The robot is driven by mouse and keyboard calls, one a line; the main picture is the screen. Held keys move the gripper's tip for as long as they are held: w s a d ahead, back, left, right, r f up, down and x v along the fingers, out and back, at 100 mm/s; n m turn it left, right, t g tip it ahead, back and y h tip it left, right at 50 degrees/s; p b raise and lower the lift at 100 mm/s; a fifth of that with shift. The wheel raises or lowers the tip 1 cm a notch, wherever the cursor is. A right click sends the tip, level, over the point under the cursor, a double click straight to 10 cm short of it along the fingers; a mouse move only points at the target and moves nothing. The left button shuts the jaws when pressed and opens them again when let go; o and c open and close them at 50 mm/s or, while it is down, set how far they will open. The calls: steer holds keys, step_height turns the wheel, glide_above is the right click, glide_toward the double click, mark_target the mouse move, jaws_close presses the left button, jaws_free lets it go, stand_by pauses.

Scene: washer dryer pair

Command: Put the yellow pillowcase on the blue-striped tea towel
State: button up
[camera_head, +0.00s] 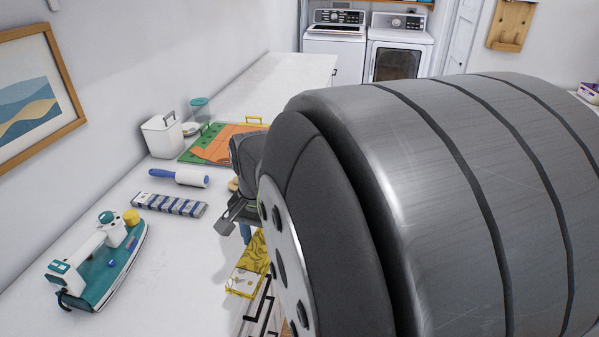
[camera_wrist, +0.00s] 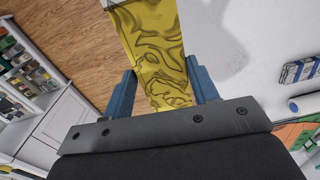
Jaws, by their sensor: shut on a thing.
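The yellow patterned pillowcase (camera_head: 249,266) is at the front edge of the white counter, partly hidden by my arm in the head view. In the wrist view the pillowcase (camera_wrist: 150,45) runs between my blue fingers, over the line between counter and wooden floor. My gripper (camera_wrist: 163,80) is shut on it; whether it is clear of the counter I cannot tell. The blue-striped tea towel (camera_head: 170,205) lies folded flat on the counter, left of my gripper (camera_head: 246,233) in the head view. Its end shows at the right of the wrist view (camera_wrist: 299,71).
Farther back are a white bin (camera_head: 162,136), a jar (camera_head: 200,109) and a green tray (camera_head: 190,156) with orange cloth. The towel's top is bare.

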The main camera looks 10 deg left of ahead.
steer(key=w+a+r+n, duration=0.3)
steer(key=w+a+n, duration=0.1)
steer(key=w+a, duration=0.35)
steer(key=n, duration=1.5)
glide_above(168, 201)
steer(key=shift+s+f, duration=0.1)
steer(key=shift+f, duration=1.5)
steer(key=shift+f, duration=3.7)
steer(key=shift+f, duration=0.8)
steer(key=o, duration=1.1)
